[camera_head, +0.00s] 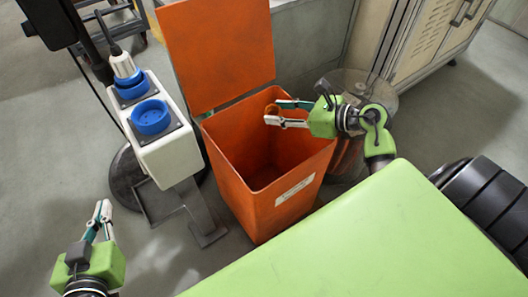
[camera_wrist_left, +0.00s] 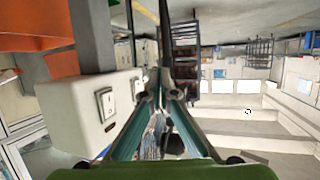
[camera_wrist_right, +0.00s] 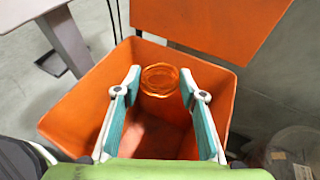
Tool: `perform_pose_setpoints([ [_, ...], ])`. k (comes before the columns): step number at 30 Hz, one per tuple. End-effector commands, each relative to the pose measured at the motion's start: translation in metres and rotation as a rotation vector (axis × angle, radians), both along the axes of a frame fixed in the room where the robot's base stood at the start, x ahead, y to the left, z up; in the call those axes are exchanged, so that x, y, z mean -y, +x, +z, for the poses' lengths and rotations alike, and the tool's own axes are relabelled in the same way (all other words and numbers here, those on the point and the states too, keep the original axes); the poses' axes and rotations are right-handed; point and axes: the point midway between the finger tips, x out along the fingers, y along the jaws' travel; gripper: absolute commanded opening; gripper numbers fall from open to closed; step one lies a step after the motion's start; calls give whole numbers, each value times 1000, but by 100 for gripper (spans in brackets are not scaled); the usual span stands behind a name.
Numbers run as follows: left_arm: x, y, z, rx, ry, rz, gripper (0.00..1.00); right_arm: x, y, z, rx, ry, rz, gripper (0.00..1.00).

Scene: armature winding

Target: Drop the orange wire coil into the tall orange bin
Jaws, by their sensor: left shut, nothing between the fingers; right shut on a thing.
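The tall orange bin (camera_head: 236,192) stands open with its lid raised at the back, and it fills much of the right wrist view (camera_wrist_right: 78,108). My right gripper (camera_head: 273,112) is over the bin's opening, near its back right part. It is shut on the orange wire coil (camera_wrist_right: 160,80), a thin ring held between the fingertips with the bin's inside behind it. In the head view the coil (camera_head: 272,108) is small and partly hidden by the fingers. My left gripper (camera_head: 103,212) is shut and empty at the lower left, well away from the bin.
A white post with blue sockets (camera_head: 165,148) stands left of the bin. A green surface (camera_head: 370,245) fills the lower right. A light cabinet (camera_head: 425,35) stands at the back right.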

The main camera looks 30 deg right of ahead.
Motion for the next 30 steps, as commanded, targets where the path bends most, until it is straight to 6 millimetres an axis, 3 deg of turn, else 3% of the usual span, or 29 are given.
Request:
perform_pose_setpoints([
  [12,11,16,46,220,-55,-15,0,0,0,-12,0,1,0,25],
  [25,12,17,54,253,-63,-17,0,0,0,-13,0,0,0,25],
  [26,12,17,54,253,-63,-17,0,0,0,-13,0,0,0,43],
  [27,12,17,54,253,-63,-17,0,0,0,-13,0,0,0,53],
  [30,12,17,54,253,-63,-17,0,0,0,-13,0,0,0,57],
])
